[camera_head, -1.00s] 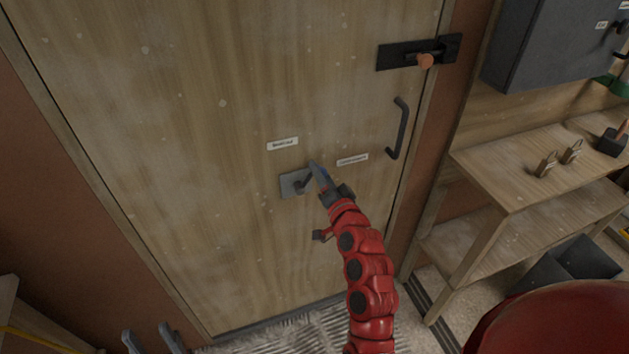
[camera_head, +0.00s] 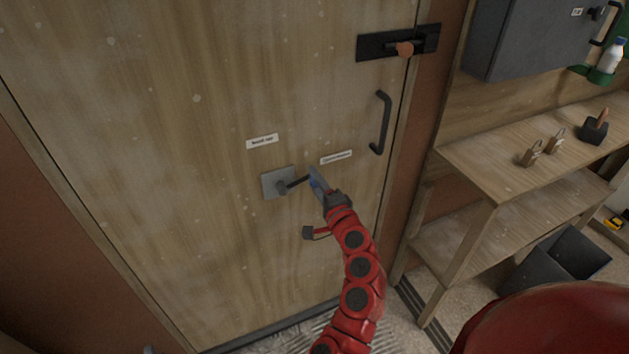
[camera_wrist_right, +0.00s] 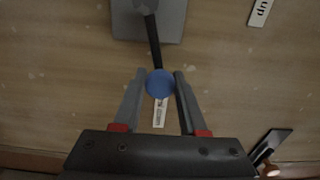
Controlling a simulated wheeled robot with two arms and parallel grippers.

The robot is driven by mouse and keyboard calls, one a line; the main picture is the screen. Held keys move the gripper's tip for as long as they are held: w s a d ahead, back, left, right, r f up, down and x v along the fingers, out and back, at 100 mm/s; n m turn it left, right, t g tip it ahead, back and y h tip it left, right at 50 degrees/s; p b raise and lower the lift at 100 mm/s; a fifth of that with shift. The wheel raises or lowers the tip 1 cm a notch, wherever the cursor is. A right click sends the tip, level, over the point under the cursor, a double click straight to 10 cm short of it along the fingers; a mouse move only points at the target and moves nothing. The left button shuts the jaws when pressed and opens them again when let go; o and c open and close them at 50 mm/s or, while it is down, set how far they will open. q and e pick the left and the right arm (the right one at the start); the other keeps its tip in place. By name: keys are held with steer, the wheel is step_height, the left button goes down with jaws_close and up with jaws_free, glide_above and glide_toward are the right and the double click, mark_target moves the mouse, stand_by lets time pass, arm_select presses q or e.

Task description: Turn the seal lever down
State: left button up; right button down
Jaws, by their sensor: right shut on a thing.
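The seal lever (camera_head: 297,182) is a dark rod on a square grey plate (camera_head: 268,184) on the wooden door. It points right and slightly up in the head view. Its blue knob (camera_wrist_right: 160,83) sits between the fingers of my right gripper (camera_wrist_right: 158,92) in the right wrist view. My right gripper (camera_head: 317,180) is shut on this knob. Of my left gripper, only a small grey tip (camera_head: 150,350) seems to show at the bottom edge of the head view; its jaws are hidden.
The door (camera_head: 170,200) has two white labels near the lever, a dark pull handle (camera_head: 382,122) and a black bolt with an orange knob (camera_head: 405,49). At right stand a wooden shelf (camera_head: 490,165) with padlocks, a grey cabinet (camera_head: 530,38) and a dark bin (camera_head: 558,262).

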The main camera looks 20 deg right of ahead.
steer(key=shift+f, duration=0.1)
stand_by(0.4)
steer(key=shift+c, duration=2.3)
jaws_free()
steer(key=s+p, duration=0.4)
steer(key=s, duration=1.3)
steer(key=shift+s+d+p, duration=0.25)
steer(key=shift+d+p, duration=0.05)
steer(key=shift+p, duration=0.05)
